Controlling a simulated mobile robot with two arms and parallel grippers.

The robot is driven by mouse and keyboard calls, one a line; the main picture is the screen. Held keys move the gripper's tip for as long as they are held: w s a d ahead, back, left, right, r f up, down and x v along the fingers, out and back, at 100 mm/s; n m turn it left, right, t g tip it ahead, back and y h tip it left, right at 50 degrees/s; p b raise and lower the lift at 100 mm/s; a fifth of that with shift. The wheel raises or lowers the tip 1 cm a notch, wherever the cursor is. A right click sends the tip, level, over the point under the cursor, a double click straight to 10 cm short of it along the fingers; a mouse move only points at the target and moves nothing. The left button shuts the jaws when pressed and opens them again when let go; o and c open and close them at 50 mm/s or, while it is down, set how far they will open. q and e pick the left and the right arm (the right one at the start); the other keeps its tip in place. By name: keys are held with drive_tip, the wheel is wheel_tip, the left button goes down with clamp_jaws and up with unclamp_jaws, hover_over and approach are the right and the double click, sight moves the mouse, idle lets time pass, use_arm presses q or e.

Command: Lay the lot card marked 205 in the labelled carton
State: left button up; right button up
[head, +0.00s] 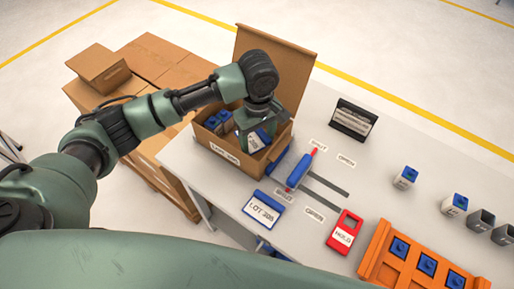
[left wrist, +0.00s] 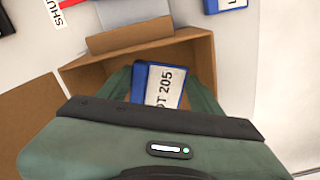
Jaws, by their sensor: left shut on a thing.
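The lot card marked 205 (left wrist: 160,85) is blue with a white label and is held between the fingers of my left gripper (left wrist: 163,98). In the head view the card (head: 258,139) hangs at the right part of the labelled carton (head: 206,142), which is brown and open with its lid flap raised at the back. My left gripper (head: 256,130) is shut on the card and points down into the carton's opening. The carton's walls show around the fingers in the left wrist view (left wrist: 204,58). Whether the card touches the carton floor is hidden. My right gripper is not in view.
Another blue lot card (head: 263,210) lies on the white table. A blue slider with red ends (head: 300,170), a red HOLD tag (head: 344,232), a black sign (head: 353,120) and an orange rack (head: 408,262) are to the right.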

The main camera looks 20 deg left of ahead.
sight(258, 157)
use_arm(q)
wheel_tip(258, 157, down, 6)
drive_tip(key=shift+f+p, duration=0.15)
drive_tip(key=shift+p, duration=0.15)
drive_tip(key=o, duration=1.1)
drive_tip(key=shift+f, duration=0.1)
wheel_tip(258, 157, up, 12)
drive_tip(key=shift+r+b, duration=0.15)
drive_tip(key=shift+b, duration=0.85)
